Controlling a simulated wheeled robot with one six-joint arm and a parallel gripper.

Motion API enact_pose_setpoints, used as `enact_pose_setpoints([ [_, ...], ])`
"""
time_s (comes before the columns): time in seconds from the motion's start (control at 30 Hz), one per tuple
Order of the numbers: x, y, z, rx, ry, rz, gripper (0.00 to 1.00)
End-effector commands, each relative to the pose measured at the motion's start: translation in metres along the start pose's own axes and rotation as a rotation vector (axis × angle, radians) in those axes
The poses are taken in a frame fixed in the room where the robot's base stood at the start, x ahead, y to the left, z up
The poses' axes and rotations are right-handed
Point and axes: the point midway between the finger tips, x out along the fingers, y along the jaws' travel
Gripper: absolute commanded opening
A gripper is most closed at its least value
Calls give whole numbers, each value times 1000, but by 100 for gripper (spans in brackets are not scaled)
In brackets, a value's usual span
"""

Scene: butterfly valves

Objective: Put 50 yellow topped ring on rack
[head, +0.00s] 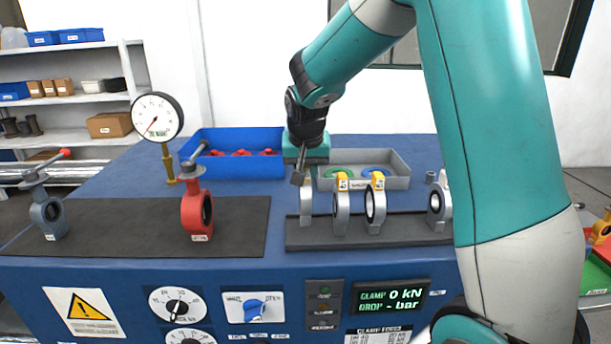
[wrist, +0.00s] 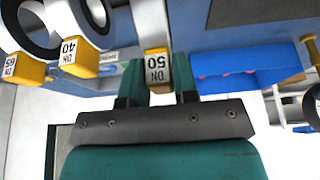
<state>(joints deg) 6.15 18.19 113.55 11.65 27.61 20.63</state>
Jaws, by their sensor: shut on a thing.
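My gripper (head: 300,175) points down and is shut on the ring's yellow top in the wrist view. That top (wrist: 157,70), labelled DN 50, lies between the two fingers. In the head view the DN 50 ring (head: 306,202) is a pale ring seen nearly edge-on below the gripper. It is upright at the left end of the dark rack (head: 400,234). Whether its bottom rests on the rack or hangs just above, I cannot tell. Right of it stand two yellow-topped rings (head: 341,212) (head: 375,204); the wrist view shows tops DN 40 (wrist: 78,50) and DN 65 (wrist: 22,68).
Another ring (head: 437,205) stands at the rack's right, partly by my arm. A grey tray (head: 398,172) with green and blue rings and a blue bin (head: 238,142) with red parts stand behind. A red valve (head: 197,212), grey valve (head: 48,216) and gauge (head: 157,117) are left.

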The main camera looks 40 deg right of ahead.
Motion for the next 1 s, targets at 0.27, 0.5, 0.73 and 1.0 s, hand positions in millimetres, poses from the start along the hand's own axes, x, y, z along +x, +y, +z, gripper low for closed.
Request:
enact_pose_setpoints([
  [0.27,24,0,10,0,1,-1,0],
  [0.5,26,0,10,0,1,-1,0],
  [0.73,26,0,10,-1,-1,0,53],
  [1.0,20,0,9,-1,2,-1,53],
])
